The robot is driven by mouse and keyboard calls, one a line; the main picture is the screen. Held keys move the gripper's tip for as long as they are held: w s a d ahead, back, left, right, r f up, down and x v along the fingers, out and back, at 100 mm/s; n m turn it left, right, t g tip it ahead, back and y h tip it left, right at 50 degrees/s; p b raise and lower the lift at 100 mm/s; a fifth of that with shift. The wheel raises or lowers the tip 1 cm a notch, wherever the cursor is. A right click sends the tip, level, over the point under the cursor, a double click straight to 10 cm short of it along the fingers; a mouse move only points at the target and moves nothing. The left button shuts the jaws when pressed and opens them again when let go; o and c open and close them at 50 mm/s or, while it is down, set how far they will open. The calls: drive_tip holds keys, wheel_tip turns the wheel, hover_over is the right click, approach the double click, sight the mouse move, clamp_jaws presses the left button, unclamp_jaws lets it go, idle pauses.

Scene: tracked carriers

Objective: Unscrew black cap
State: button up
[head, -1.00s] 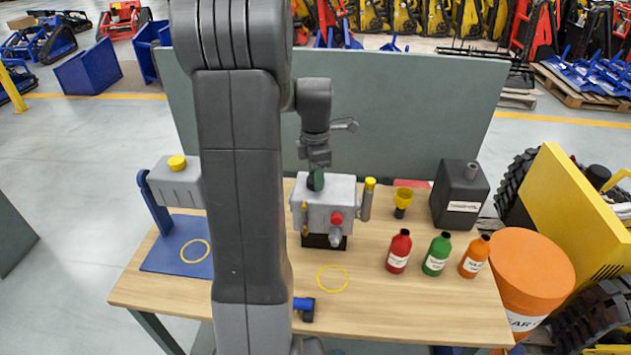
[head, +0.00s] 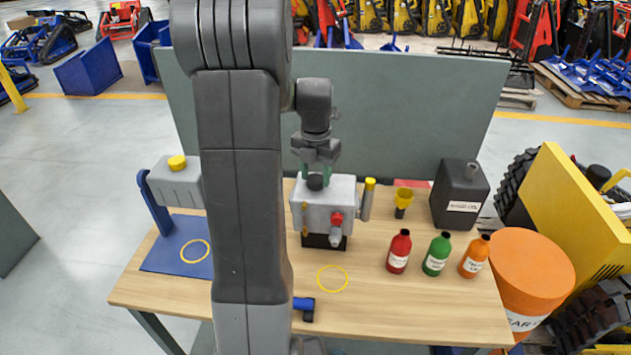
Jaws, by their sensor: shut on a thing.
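The black cap (head: 315,182) sits on top of the grey box-shaped unit (head: 341,190) at the middle of the table. My gripper (head: 316,176) points down over the unit from behind, with its green fingers on either side of the cap. It is shut on the cap. The cap is upright and low on the unit's top; whether its thread is still engaged cannot be seen. A red knob (head: 337,217) and a yellow-topped tube (head: 368,198) are on the same unit.
Red (head: 399,252), green (head: 437,256) and orange (head: 474,258) bottles stand at the right. A yellow funnel (head: 403,199) and dark canister (head: 459,196) are behind them. A grey panel (head: 420,120) rises behind the table. My arm hides the left middle of the table.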

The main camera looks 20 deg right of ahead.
drive_tip(key=o, duration=0.8)
drive_tip(key=shift+c, duration=0.2)
drive_tip(key=m, duration=2.9)
drive_tip(key=shift+c, duration=0.2)
